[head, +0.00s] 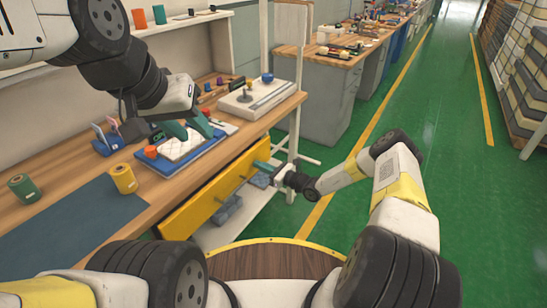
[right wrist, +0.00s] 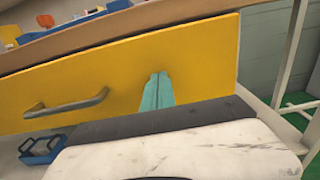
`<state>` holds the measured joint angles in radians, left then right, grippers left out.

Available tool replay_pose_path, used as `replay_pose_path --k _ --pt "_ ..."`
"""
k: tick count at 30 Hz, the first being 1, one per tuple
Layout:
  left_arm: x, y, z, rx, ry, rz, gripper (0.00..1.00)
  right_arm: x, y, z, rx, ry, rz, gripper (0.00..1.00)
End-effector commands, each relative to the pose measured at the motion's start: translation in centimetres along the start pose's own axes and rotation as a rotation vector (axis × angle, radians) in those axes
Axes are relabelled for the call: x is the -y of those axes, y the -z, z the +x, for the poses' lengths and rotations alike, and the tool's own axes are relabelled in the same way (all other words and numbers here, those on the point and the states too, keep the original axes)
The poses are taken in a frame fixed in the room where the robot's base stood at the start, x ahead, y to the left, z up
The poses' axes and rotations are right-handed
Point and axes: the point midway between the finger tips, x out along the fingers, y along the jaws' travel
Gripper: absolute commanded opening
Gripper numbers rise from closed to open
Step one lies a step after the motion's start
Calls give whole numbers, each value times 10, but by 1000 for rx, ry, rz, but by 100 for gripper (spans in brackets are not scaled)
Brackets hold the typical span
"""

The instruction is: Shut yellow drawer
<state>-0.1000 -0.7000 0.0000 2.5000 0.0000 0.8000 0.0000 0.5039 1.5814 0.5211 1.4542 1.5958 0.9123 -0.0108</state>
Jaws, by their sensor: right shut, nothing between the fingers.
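The yellow drawer (head: 207,190) is under the front edge of the wooden workbench; its flat front fills much of the right wrist view (right wrist: 205,60). A grey bar handle (right wrist: 68,103) is on the front. How far the drawer stands out is hard to tell. My right gripper (head: 264,167) is at the drawer's far end. Its teal fingers (right wrist: 157,80) are together, empty, and point at the drawer front right of the handle; contact cannot be made out. My left gripper (head: 187,128) is over the bench with its teal fingers apart.
A blue tray (head: 150,166) with a white pad lies under my left gripper. Yellow (head: 123,179) and green (head: 23,187) rolls stand on the bench (head: 60,182). Blue bins (head: 227,210) sit on the shelf below the drawer. White frame posts (head: 298,95) rise near my right gripper.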

Motion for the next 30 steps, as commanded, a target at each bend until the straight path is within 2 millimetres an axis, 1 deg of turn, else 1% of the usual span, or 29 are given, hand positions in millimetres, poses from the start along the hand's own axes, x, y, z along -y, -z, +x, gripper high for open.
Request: replay_pose_path --k 1,3,6,11,25,30 --pt "0 0 0 0 0 0 36 0 0 9 1 -1 -1 0" --pt "0 0 0 0 0 0 36 0 0 18 1 -1 0 0" --pt "0 0 0 0 0 0 36 0 0 27 0 -1 1 0" --pt "0 0 0 0 0 0 36 0 0 35 0 0 0 0" --pt "0 0 0 0 0 0 36 1 -2 40 1 2 -1 0" --pt "0 0 0 0 0 0 36 5 -2 32 1 2 -2 0"
